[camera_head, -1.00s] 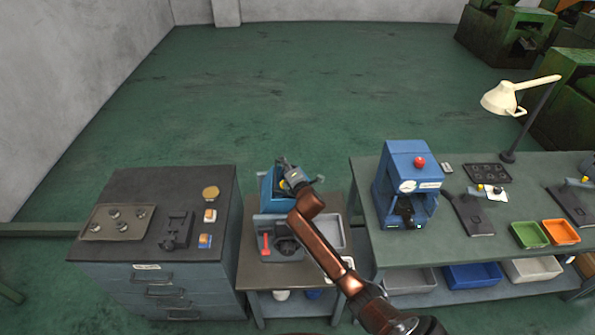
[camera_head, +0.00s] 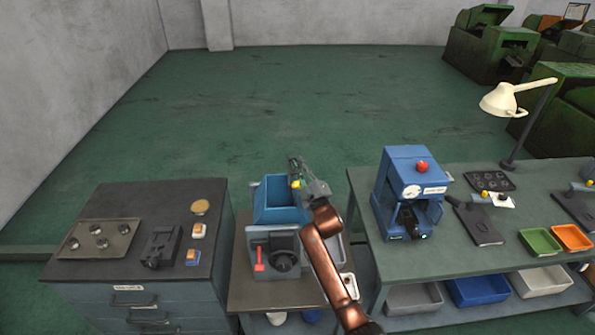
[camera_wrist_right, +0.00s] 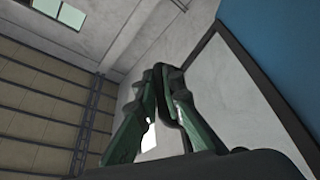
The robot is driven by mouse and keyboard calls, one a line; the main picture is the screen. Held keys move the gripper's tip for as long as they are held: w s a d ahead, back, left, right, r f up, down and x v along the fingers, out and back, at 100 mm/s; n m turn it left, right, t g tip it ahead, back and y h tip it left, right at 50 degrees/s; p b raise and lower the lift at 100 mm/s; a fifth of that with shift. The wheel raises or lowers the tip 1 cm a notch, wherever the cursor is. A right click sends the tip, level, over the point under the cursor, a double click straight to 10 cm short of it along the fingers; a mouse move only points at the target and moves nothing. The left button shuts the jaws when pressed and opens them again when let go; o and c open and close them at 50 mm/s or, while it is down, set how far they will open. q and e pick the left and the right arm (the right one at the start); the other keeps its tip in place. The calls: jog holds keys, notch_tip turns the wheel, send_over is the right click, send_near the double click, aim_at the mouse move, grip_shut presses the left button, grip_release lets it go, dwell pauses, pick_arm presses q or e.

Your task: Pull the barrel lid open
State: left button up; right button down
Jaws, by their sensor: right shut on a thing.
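The blue barrel (camera_head: 270,214) sits on top of a grey machine with a red lever and a dark round knob. Its top is open and its blue inside shows. The lid (camera_head: 294,170) stands up as a thin, dark edge at the barrel's right side, with a yellow spot beside it. My right gripper (camera_head: 305,182) is at this raised lid, to the right of the opening, and is shut on it. In the right wrist view the fingers (camera_wrist_right: 165,78) are close together, and the held part between them is hard to make out. My left gripper is not in view.
A dark drawer cabinet (camera_head: 72,270) with small fixtures stands at the left. At the right, a green-grey bench (camera_head: 450,245) carries a blue press (camera_head: 405,165), a lamp (camera_head: 505,100) and coloured trays.

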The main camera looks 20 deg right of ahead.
jog(key=d+m+h+b, duration=0.1)
jog(key=m, duration=0.1)
jog(key=d+f+m+t+h+b, duration=0.1)
jog(key=m, duration=0.2)
jog(key=s+d+f+m+h+b, duration=0.1)
jog(key=d+m, duration=0.1)
jog(key=m, duration=0.1)
jog(key=shift+b, duration=0.35)
jog(key=c, duration=2.3)
grip_release()
jog(key=shift+f, duration=0.1)
jog(key=v, duration=1.2)
jog(key=shift+f, duration=0.2)
